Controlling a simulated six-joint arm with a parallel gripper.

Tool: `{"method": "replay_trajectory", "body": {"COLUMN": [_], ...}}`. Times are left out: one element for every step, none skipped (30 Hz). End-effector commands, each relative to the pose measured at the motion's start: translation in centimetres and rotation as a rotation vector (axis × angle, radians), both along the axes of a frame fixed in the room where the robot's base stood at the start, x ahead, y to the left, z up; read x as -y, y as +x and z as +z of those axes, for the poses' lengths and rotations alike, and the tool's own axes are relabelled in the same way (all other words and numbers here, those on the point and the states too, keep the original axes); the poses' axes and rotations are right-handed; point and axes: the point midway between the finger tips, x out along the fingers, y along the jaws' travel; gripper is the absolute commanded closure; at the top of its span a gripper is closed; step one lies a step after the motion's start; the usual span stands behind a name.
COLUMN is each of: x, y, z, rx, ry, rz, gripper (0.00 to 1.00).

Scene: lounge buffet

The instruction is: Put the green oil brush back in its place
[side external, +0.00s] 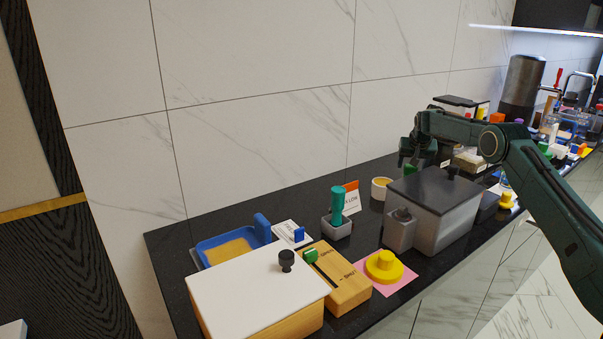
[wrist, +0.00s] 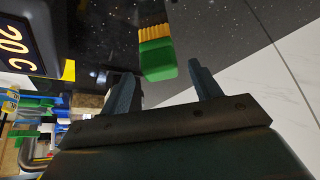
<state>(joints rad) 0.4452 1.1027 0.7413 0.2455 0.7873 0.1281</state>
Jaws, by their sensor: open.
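A green block with yellow bristles, which looks like the green oil brush (wrist: 157,58), shows in the wrist view just beyond my fingertips, over the dark counter. My gripper (wrist: 162,70) is open, with its fingers on either side of the brush in the picture. I cannot tell the gap in depth. In the side view my gripper (side external: 413,160) is behind the grey lidded box, which may hide what is under it. A teal-handled tool (side external: 338,205) stands upright in a grey holder (side external: 337,228). I cannot tell which place belongs to the brush.
The grey box (side external: 446,215) with a dark lid stands in front of my gripper. A "20 C" display (wrist: 22,42) is close in the wrist view.

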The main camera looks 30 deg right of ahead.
Motion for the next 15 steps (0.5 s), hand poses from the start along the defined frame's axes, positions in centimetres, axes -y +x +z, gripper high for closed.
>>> {"method": "replay_trajectory", "body": {"x": [0.0,0.0,0.0,0.0,0.0,0.0,0.0,-0.1,-0.1,-0.2,-0.2,-0.3,-0.4,-0.5,-0.6], "y": [0.0,0.0,0.0,0.0,0.0,0.0,0.0,0.0,-0.1,-0.1,-0.2,-0.3,-0.3,-0.4,-0.5], "z": [0.0,0.0,0.1,0.1,0.2,0.3,0.4,0.5,0.6,0.8,1.0,1.2,1.4,1.6,2.0], "rx": [0.0,0.0,0.0,0.0,0.001,0.001,0.001,0.0,0.0,0.001,0.002,0.002,0.001,0.001,0.002], "ry": [0.0,0.0,0.0,0.0,-0.001,-0.001,-0.001,0.0,0.0,-0.001,-0.001,-0.001,0.0,0.0,-0.001], "rz": [0.0,0.0,0.0,0.0,0.0,0.0,0.0,0.0,0.0,0.0,0.001,0.001,0.001,0.001,0.001], "gripper": [0.37,0.37,0.37,0.37,0.37,0.37,0.37,0.37,0.37,0.37,0.37,0.37,0.37,0.37,0.37]}}
